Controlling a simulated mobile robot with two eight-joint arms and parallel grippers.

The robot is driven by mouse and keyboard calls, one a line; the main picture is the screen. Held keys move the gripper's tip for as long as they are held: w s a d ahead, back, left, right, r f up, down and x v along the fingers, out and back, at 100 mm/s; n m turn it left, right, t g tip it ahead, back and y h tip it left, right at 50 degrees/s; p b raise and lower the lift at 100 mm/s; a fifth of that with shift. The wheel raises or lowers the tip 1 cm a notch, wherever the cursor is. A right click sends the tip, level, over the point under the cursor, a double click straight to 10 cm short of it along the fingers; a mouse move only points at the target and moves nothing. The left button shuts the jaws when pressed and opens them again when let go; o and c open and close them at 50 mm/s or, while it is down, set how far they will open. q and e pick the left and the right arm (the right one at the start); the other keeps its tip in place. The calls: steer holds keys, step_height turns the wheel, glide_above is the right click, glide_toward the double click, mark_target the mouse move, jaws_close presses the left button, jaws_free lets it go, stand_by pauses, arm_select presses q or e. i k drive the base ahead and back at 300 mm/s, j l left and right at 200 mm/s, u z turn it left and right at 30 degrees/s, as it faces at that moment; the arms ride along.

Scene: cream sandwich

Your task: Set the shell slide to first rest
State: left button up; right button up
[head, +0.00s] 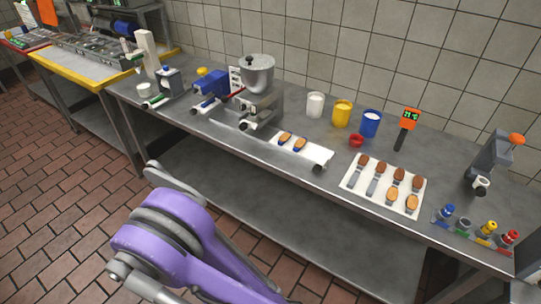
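What looks like the shell slide (316,154) is a pale flat plate near the front edge of the steel bench, right of the hopper machine. Two tan oval shells (299,144) sit on its left part in dark blue holders. A small grey knob (319,169) is at its front right end. Any marks for its rest positions are too small to make out. A purple and grey arm of mine crosses the lower middle of the picture, in front of the bench and apart from the slide. Neither gripper's fingers show.
A hopper machine (258,80) stands behind and left of the slide. White, yellow and blue cups (371,123) stand behind it, with a red ring (356,140). A white board (353,187) with several brown shells lies to the right. Coloured-capped bottles (488,229) stand at far right.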

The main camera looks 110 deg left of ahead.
mark_target(322, 157)
steer(key=u, duration=3.55)
steer(key=i+u, duration=0.7)
